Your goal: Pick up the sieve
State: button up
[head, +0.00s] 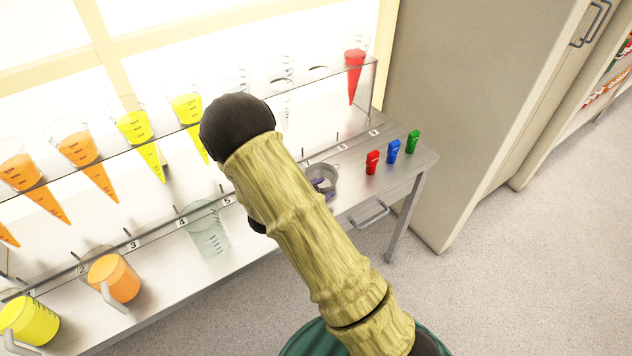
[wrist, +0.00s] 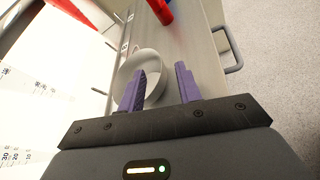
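The sieve is a round light-grey bowl shape (head: 324,176) on the metal table, partly hidden by my arm and fingers in the head view. In the wrist view the sieve (wrist: 151,62) lies just beyond my fingertips. My gripper (wrist: 160,82) has two purple fingers spread apart with a clear gap between them. The left finger overlaps the sieve's bowl in the picture, and the right finger is to the right of its rim. I cannot tell whether either finger touches it. In the head view my gripper (head: 321,186) is at the sieve's near side, mostly behind my arm.
Red (head: 372,162), blue (head: 393,151) and green (head: 413,141) small objects stand right of the sieve. A clear jug (head: 207,236) and an orange jug (head: 114,278) are to the left. A clear rack (head: 365,88) holds several cones behind. A cabinet (head: 470,100) stands at right.

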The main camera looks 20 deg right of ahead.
jog(key=x, duration=0.2)
jog(key=shift+w+d+f, duration=0.1)
jog(key=shift+w+d, duration=0.05)
jog(key=shift+d, duration=0.15)
jog(key=shift+c, duration=0.2)
grip_shut()
